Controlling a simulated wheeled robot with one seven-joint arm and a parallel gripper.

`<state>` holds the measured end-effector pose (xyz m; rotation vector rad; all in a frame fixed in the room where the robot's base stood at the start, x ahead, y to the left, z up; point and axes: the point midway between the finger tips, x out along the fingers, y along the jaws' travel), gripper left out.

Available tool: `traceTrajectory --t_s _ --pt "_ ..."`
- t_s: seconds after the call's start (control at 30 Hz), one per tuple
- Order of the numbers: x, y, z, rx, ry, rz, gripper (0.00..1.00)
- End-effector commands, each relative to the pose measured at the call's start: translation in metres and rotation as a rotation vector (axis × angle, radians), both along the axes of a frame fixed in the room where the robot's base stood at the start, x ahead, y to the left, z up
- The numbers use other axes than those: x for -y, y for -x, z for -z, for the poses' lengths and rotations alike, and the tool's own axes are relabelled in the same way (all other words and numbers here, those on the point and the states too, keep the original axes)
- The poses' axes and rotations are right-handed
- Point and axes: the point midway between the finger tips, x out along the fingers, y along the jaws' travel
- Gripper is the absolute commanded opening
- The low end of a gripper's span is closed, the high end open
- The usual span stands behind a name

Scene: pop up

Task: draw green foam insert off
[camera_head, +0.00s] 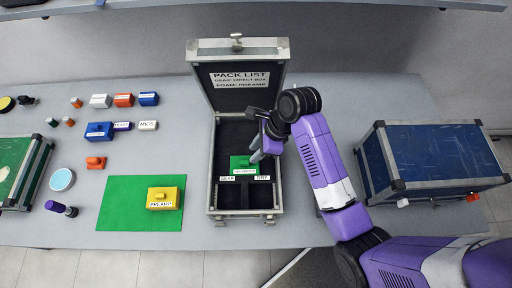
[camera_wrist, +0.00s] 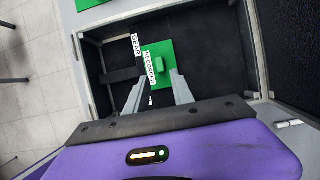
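The green foam insert (camera_head: 238,162) lies inside the open case (camera_head: 212,190), behind the small compartments labelled GEAR and DRY. In the wrist view the insert (camera_wrist: 150,58) is a flat green piece with a raised green block and a white label, partly hidden by my fingers. My gripper (camera_head: 257,157) is over the case at the insert's right side. The insert's block is just beyond the fingertips. I cannot tell whether they touch it.
The case lid (camera_head: 240,78) stands open with a pack list. A green mat (camera_head: 120,205) with a yellow PREAMP box (camera_head: 165,198) lies left. Several small boxes stand behind it. A closed blue case (camera_head: 440,155) is at the right, a green case (camera_head: 22,165) at the far left.

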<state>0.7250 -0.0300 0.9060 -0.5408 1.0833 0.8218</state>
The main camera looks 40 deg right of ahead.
Motion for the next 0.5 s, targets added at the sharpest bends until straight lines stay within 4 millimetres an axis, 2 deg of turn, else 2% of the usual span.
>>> traceTrajectory --t_s 0.27,0.5 --pt "-0.006 -0.004 0.020 -0.001 0.000 0.000 0.29" --pt "-0.014 -0.011 0.051 0.004 0.002 -0.002 0.29"
